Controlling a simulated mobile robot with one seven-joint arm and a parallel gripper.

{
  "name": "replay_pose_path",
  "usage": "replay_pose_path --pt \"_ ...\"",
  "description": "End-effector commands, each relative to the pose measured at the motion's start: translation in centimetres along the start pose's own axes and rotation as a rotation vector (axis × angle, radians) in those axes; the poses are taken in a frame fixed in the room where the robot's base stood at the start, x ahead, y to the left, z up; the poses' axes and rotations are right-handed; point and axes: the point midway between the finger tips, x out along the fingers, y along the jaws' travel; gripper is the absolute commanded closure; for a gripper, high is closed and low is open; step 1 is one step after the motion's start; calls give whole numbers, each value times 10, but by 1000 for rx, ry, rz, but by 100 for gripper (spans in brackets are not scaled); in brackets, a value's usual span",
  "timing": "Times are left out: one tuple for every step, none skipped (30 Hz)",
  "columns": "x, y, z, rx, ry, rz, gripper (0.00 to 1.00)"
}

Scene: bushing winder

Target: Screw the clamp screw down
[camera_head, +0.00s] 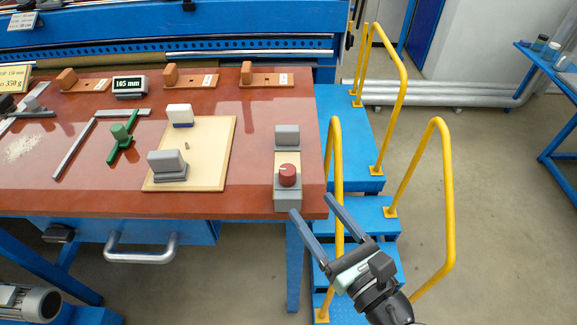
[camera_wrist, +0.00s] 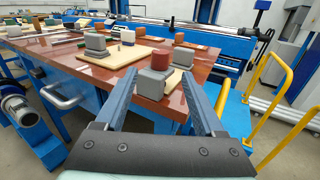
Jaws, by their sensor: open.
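The clamp screw, a dark red round knob (camera_head: 288,175) with a pale mark on top, stands on a small clamp (camera_head: 288,200) with grey end blocks and a beige base near the table's front right corner. In the wrist view the red knob (camera_wrist: 162,62) rises behind the clamp's near grey block (camera_wrist: 153,83), which hides its lower part. My gripper (camera_head: 310,204) is open and empty, in front of the table edge and close to the clamp. In the wrist view its fingers (camera_wrist: 160,73) point toward the clamp with the knob between them in the picture, apart from it.
A beige board (camera_head: 215,165) with grey and white blocks lies left of the clamp on the red-brown table (camera_head: 255,205). Yellow handrails (camera_head: 449,200) and blue steps (camera_head: 350,145) stand just right of the table, close to my arm. A drawer handle (camera_head: 140,257) sticks out below.

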Motion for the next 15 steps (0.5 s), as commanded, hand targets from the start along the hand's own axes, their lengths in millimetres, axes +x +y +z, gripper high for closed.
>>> replay_pose_path --pt "11 0 2 0 0 3 29" --pt "18 0 2 0 -1 4 29" --pt "26 0 2 0 0 3 29" --pt "33 0 3 0 -1 3 29" --pt "40 0 3 0 -1 3 29" --pt "48 0 2 0 -1 3 29" --pt "54 0 2 -1 -1 3 29" --pt "60 0 2 -1 -1 3 29" --pt "68 0 2 0 -1 2 29" --pt "73 0 2 -1 -1 2 29" --pt "78 0 2 -1 0 2 29" --pt "84 0 2 -1 -1 1 29" --pt "88 0 1 -1 -1 2 29" --pt "91 0 1 -1 -1 1 29" --pt "95 0 1 0 -1 2 29"
